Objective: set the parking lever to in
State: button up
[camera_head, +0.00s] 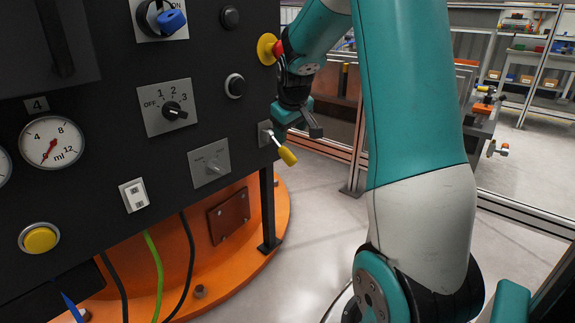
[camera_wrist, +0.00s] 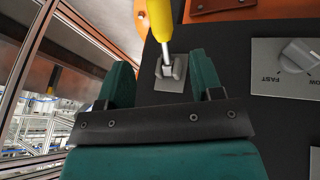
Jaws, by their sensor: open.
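The parking lever has a yellow grip (camera_head: 287,156) on a thin silver shaft. It comes out of a small grey plate (camera_head: 264,134) at the lower right edge of the black panel and slants down and right in the head view. Any marking on its plate is not readable. My gripper (camera_head: 297,122) is open and empty, just above and beside the lever. In the wrist view the lever's yellow grip (camera_wrist: 159,18) and its shaft lie between the lines of the two teal fingers of my gripper (camera_wrist: 160,62), beyond the tips. I see no clear contact.
The black panel also carries a red emergency button (camera_head: 277,49) on yellow above my gripper, a rotary selector (camera_head: 174,110), a slow-fast knob (camera_head: 210,166) and a gauge (camera_head: 51,142). A metal-framed fence (camera_head: 362,130) stands to the right. The floor below the lever is clear.

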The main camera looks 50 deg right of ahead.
aim_at(288, 153)
jog(key=b+x, duration=0.5)
jog(key=x, duration=0.7)
jog(key=shift+w+f, duration=0.1)
jog(key=shift+f, duration=0.1)
jog(key=shift+r, duration=0.1)
grip_shut()
